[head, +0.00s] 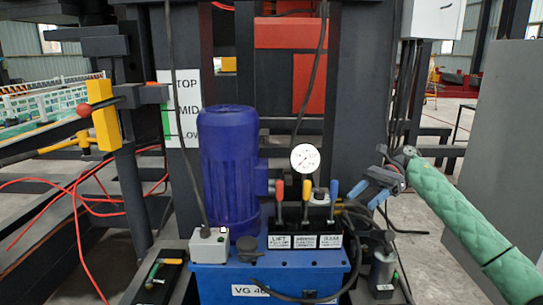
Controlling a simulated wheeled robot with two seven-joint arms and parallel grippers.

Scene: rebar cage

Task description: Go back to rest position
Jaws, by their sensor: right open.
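My right gripper (370,178) is at the right of the picture, at the end of my arm in its green quilted sleeve. Its jaws are open and point left, towards the hydraulic unit. It is just right of the levers, close to the blue-handled lever (334,189); I cannot tell whether it touches anything. No object shows between its fingers. The lever with a red handle (279,190) and the one with a yellow handle (306,189) stand upright on the valve block. My left gripper is not in view.
The blue hydraulic unit (215,280) carries a blue motor (229,165), a pressure gauge (305,158) and black hoses. A grey panel (510,130) stands at the far right. A dark post with a yellow block (104,115) is at left. Red cables (75,195) lie behind it.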

